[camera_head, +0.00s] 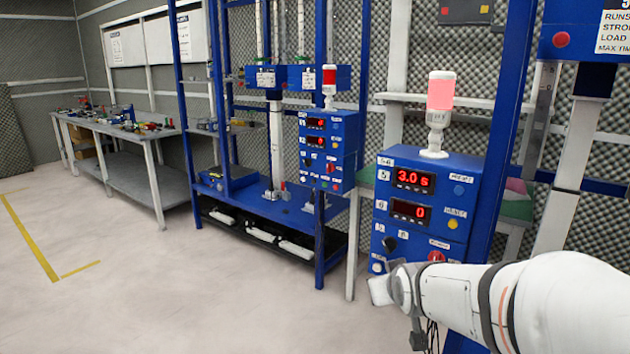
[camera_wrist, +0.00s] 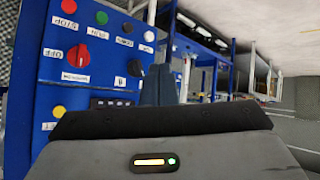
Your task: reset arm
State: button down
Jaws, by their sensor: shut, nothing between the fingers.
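My arm (camera_head: 540,300) reaches in from the lower right in the head view, in front of the near blue control box (camera_head: 468,180). The arm's wrist end covers part of the box's lower front. In the wrist view, my gripper (camera_wrist: 160,80) shows as dark narrow fingers, shut and empty, beyond its grey housing. The fingers appear beside the box's button panel (camera_wrist: 85,72), which is seen turned over. I cannot tell the exact gap between the fingers and the panel.
The near box has red displays (camera_head: 413,180), a red knob (camera_head: 436,257) and a lit red lamp (camera_head: 440,105) on top. A second control box (camera_head: 328,150) and a blue test frame (camera_head: 320,235) stand further left. A workbench (camera_head: 150,135) lines the far wall. The left floor (camera_head: 130,270) is clear.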

jog(key=s+r+m+g+p, duration=0.1)
jog(key=s+r+g+p, duration=0.1)
jog(key=s+r+p, duration=0.2)
jog(key=s+r+g+p, duration=0.3)
jog(key=s+r+p, duration=0.1)
jog(key=s, duration=0.6)
jog(key=s+r+m+g+p, duration=0.1)
jog(key=s+r+g+p, duration=0.2)
jog(key=s+p, duration=0.3)
jog(key=shift+s+r+m+p, duration=0.3)
jog(key=shift+s+r+p, duration=0.05)
jog(key=shift+s+r, duration=0.2)
